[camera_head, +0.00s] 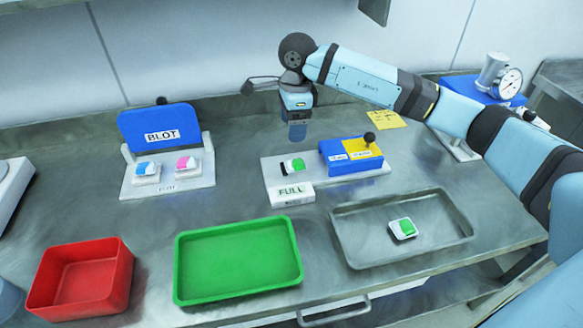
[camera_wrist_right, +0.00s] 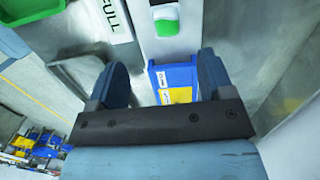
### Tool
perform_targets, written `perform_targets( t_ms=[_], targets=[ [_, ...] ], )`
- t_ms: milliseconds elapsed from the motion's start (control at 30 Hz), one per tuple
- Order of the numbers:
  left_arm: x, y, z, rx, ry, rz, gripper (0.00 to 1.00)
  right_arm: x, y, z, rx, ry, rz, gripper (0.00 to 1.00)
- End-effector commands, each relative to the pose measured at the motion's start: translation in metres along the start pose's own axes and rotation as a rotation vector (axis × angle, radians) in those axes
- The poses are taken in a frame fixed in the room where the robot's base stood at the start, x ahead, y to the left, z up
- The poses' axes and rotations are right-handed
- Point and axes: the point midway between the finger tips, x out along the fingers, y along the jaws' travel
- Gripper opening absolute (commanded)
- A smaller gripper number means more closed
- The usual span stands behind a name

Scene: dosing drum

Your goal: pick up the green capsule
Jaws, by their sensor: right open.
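A green capsule in a white holder (camera_head: 403,229) lies in the grey metal tray (camera_head: 345,250) at the right front. Another green piece (camera_head: 297,165) sits on the pale plate behind the FULL block (camera_head: 292,194), left of a blue box (camera_head: 350,158) with a yellow top. My right gripper (camera_head: 298,131) hangs over the table behind that plate, apart from both green pieces. In the right wrist view its two fingers (camera_wrist_right: 162,78) are spread with nothing held between them. My left gripper is not in view.
A green tray (camera_head: 180,270) and a red bin (camera_head: 85,309) stand along the front. A blue BLOT station (camera_head: 160,128) is at the left back. A gauge (camera_head: 509,82) is at the right back, with a yellow note (camera_head: 386,119) nearby.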

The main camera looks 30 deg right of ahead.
Motion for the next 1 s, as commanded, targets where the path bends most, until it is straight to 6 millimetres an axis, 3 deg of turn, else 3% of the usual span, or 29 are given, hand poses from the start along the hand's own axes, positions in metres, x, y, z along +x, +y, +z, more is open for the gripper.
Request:
perform_targets(
  t_ms=[167,500,833,1000],
  targets=[
    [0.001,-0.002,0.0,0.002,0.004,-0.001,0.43,0.002,-0.009,-0.016,0.007,0.07,-0.033,0.74],
    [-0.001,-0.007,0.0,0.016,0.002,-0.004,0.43,0.065,-0.011,-0.02,0.007,0.068,-0.031,0.74],
    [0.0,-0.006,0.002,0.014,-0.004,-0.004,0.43,0.086,-0.009,-0.025,0.007,0.066,-0.032,0.74],
    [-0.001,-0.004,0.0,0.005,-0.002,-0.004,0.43,0.111,-0.004,-0.033,0.008,0.066,-0.03,0.74]
  ],
)
